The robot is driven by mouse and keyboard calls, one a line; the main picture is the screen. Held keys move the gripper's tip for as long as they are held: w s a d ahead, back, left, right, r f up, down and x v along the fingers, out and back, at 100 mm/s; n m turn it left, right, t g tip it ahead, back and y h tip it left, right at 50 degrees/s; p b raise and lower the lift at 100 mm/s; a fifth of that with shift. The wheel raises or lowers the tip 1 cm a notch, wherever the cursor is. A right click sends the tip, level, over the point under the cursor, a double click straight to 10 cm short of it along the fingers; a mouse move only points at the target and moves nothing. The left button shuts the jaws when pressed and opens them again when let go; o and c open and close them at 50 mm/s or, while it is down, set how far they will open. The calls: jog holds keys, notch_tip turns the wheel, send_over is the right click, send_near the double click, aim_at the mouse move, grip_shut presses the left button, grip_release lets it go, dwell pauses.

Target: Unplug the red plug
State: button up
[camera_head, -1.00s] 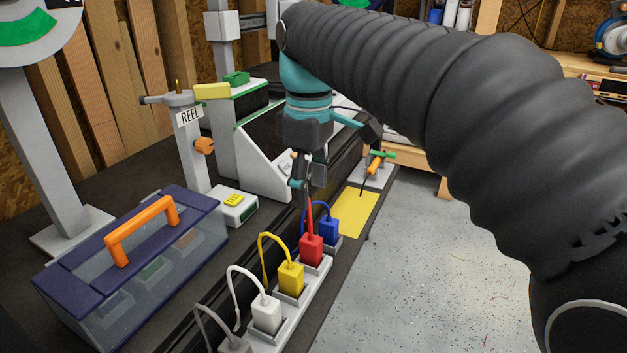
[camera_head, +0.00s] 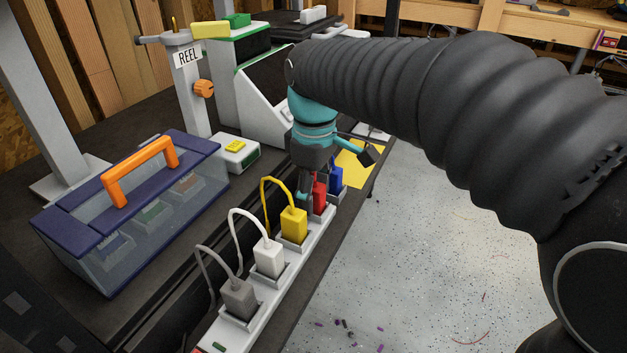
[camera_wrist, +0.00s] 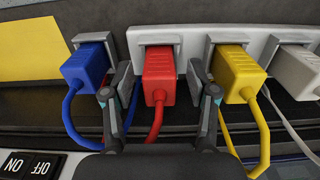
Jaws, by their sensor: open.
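The red plug (camera_wrist: 160,76) sits in a socket of the white power strip (camera_wrist: 192,44), its red cable hanging down in the wrist view. My gripper (camera_wrist: 160,88) is open, with one finger on each side of the red plug; a gap shows on both sides, so it does not look gripped. In the head view the red plug (camera_head: 320,196) is partly hidden behind my gripper (camera_head: 308,190). The blue plug (camera_wrist: 85,66) is just beyond the left finger and the yellow plug (camera_wrist: 238,70) just beyond the right finger.
A white plug (camera_head: 268,257) and a grey plug (camera_head: 239,297) fill nearer sockets. A clear toolbox (camera_head: 150,240) with an orange handle stands left on the bench. A yellow sheet (camera_head: 358,160) lies past the strip.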

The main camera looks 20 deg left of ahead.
grip_shut()
dwell(0.3)
jog(key=shift+r, duration=0.1)
jog(key=shift+r+p, duration=2.15)
jog(key=shift+r, duration=0.05)
